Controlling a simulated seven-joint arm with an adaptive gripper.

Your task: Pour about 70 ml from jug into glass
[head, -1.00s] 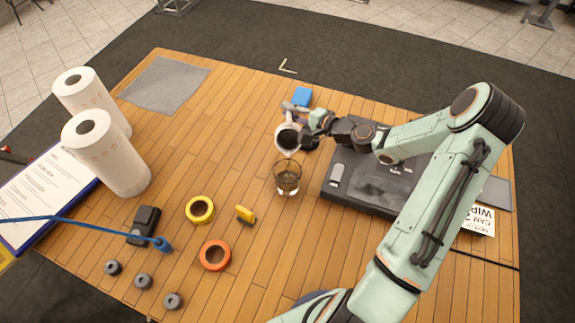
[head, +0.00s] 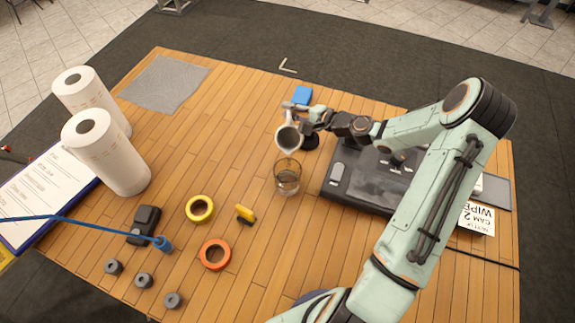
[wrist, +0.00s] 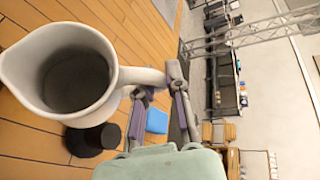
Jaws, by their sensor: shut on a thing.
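The white jug (head: 283,147) is held in the air just behind the glass, its mouth tilted toward the glass; it fills the left of the wrist view (wrist: 115,75). Its inside looks dark grey, and I cannot tell the liquid level. My gripper (head: 308,122) is shut on the jug's handle, as the wrist view shows (wrist: 157,84). The clear glass (head: 287,183) stands upright on the table, below the jug's front edge in the head view. Its lower part looks greyish; I cannot tell how much is in it. No stream is clearly visible.
A black case (head: 350,190) lies right of the glass. A blue box (head: 302,95) and a dark round object (wrist: 92,140) are close to the jug. A yellow clamp-like item (head: 245,214), yellow tape (head: 189,209) and orange tape (head: 204,262) lie front left.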

